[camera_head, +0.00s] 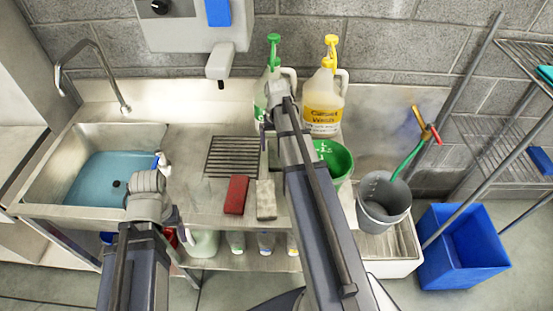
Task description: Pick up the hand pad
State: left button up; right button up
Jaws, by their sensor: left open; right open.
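A red block-shaped pad (236,195) lies on the steel counter in front of the drain grate. A pale grey pad (266,202) lies just right of it, partly by my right arm. I cannot tell which of the two is the hand pad. My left gripper (163,162) is at the sink's right edge, left of the red pad and apart from it; it is open, small in view. My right gripper (265,135) is over the back of the counter, near the green-topped jug and beyond the pads; it is open, its fingers partly hidden by the arm.
A sink with blue water (105,175) is at left. A green-topped jug (273,55) and a yellow-topped jug (323,105) stand at the back. A green bucket (337,160), a grey bucket (383,200) and a blue bin (462,250) are at right. The drain grate (232,156) is clear.

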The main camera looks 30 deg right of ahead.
aim_at(277, 155)
jog(key=shift+w+d+f+b, duration=0.1)
jog(key=shift+w+f+b, duration=0.05)
jog(key=shift+f+b, duration=2.6)
jog(key=shift+c, duration=0.2)
jog(key=c, duration=1.2)
jog(key=shift+r+p, duration=0.15)
jog(key=shift+p, duration=0.2)
notch_tip(277, 155, up, 10)
jog(key=p, duration=1)
